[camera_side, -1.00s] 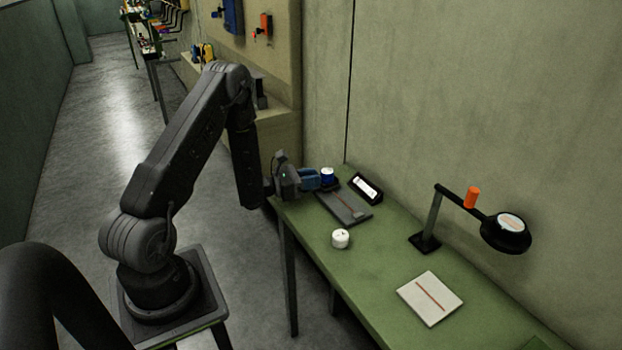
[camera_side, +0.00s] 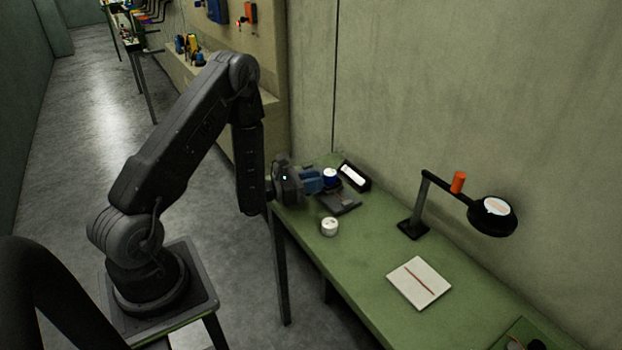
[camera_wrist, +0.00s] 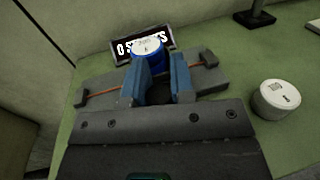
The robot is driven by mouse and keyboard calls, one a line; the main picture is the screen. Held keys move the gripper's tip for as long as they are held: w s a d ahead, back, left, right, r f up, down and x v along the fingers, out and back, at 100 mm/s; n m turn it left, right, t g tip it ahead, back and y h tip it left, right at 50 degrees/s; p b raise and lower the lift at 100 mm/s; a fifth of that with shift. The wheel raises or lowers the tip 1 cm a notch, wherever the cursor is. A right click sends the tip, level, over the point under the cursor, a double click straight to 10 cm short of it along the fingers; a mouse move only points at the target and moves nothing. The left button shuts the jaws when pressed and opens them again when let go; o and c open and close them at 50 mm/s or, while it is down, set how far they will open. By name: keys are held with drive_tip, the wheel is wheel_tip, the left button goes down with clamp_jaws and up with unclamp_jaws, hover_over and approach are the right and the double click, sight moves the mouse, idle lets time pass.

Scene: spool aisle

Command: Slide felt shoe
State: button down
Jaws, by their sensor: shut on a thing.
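My gripper (camera_wrist: 160,80), with blue fingers, is shut on a dark block, which I take as the felt shoe (camera_wrist: 160,92); the fingers hide most of it. A blue cylinder with a white top (camera_wrist: 149,46) is at the fingertips, also in the side view (camera_side: 330,174). I cannot tell whether it rests on the shoe. Below lies a flat grey board (camera_wrist: 210,79) with an orange line (camera_wrist: 104,93) and a dark stop at each end. My gripper (camera_side: 318,181) reaches over the board (camera_side: 342,204) from the left in the side view.
A black display (camera_side: 353,176) stands behind the board. A white cylinder (camera_side: 329,227) stands in front. A pale square with a reddish line (camera_side: 419,283) lies farther right. A black lamp-like stand (camera_side: 413,229) rises near the wall. Green table (camera_side: 365,245) is clear between them.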

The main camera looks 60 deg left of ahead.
drive_tip(key=c, duration=1)
unclamp_jaws()
drive_tip(key=shift+s, duration=0.1)
drive_tip(key=v, duration=1.3)
drive_tip(key=shift+s+a, duration=0.1)
drive_tip(key=shift+s, duration=0.2)
